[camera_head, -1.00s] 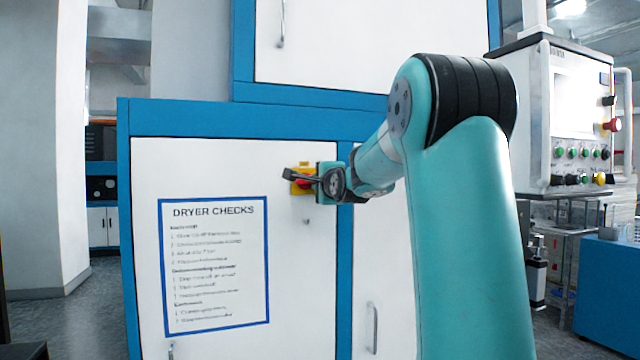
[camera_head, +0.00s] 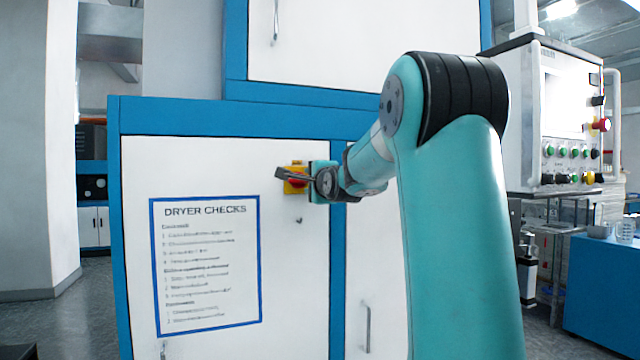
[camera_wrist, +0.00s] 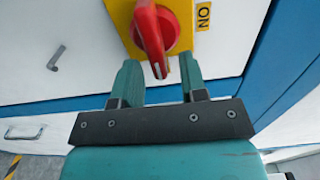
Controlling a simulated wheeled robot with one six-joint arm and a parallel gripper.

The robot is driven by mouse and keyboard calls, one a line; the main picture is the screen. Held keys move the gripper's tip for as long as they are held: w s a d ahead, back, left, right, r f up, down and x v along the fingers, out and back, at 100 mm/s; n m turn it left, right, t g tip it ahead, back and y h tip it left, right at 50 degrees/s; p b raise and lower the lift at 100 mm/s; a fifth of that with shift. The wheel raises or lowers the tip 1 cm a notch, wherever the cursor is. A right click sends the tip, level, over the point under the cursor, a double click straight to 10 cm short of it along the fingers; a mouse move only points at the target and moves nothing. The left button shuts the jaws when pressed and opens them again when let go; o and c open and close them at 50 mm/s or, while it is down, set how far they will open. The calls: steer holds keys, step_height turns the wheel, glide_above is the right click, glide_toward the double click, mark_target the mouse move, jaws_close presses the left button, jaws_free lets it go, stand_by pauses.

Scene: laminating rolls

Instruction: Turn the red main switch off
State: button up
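The red main switch (camera_wrist: 154,30) is a rotary knob on a yellow plate (camera_wrist: 122,14); its handle bears a white mark and points toward my gripper. A yellow ON label (camera_wrist: 203,16) sits to the right of the knob in the wrist view. My gripper (camera_wrist: 159,64) is open, with one finger on each side of the handle's tip; I cannot tell whether either finger touches it. In the head view, the yellow plate (camera_head: 296,187) is on the white cabinet door, partly hidden by my gripper (camera_head: 284,174).
A DRYER CHECKS sheet (camera_head: 206,265) hangs on the white door (camera_head: 140,170) below left of the switch. A small door handle (camera_wrist: 56,58) sticks out at the left in the wrist view. A control panel (camera_head: 565,110) stands at the right.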

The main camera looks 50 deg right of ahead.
steer(key=p+v, duration=0.8)
steer(key=v, duration=0.9)
steer(key=shift+d, duration=0.1)
